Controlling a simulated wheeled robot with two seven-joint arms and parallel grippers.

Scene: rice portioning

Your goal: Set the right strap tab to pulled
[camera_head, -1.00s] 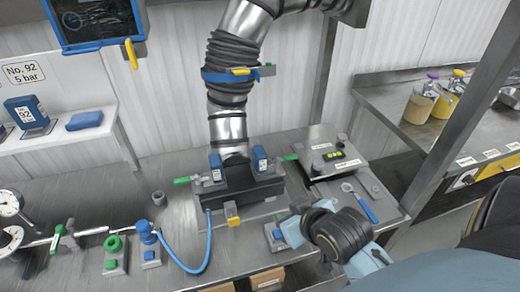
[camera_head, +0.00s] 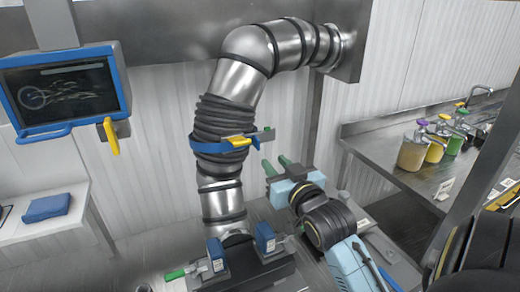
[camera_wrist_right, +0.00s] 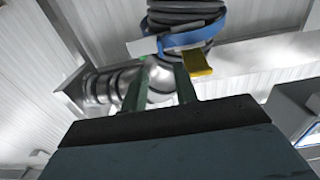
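A blue strap (camera_head: 216,149) wraps the black ribbed sleeve (camera_head: 221,122) of the metal duct. A yellow tab (camera_head: 239,140) sits at its front, with a grey end piece (camera_head: 265,135) at its right. The wrist view shows the strap (camera_wrist_right: 192,36), yellow tab (camera_wrist_right: 196,63) and pale end piece (camera_wrist_right: 142,47) beyond my fingertips. My right gripper (camera_head: 275,164) has two green fingers, apart and empty, just below and right of the strap end in the head view. It shows in the wrist view (camera_wrist_right: 162,74). I cannot tell how close they are in depth. My left gripper is out of view.
The duct (camera_head: 240,75) rises from a base with two blue latches (camera_head: 265,238) on the bench. A blue-framed screen (camera_head: 65,92) with a yellow handle (camera_head: 111,136) hangs at left. Pump bottles (camera_head: 412,153) stand on a right-hand counter, beyond a grey post.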

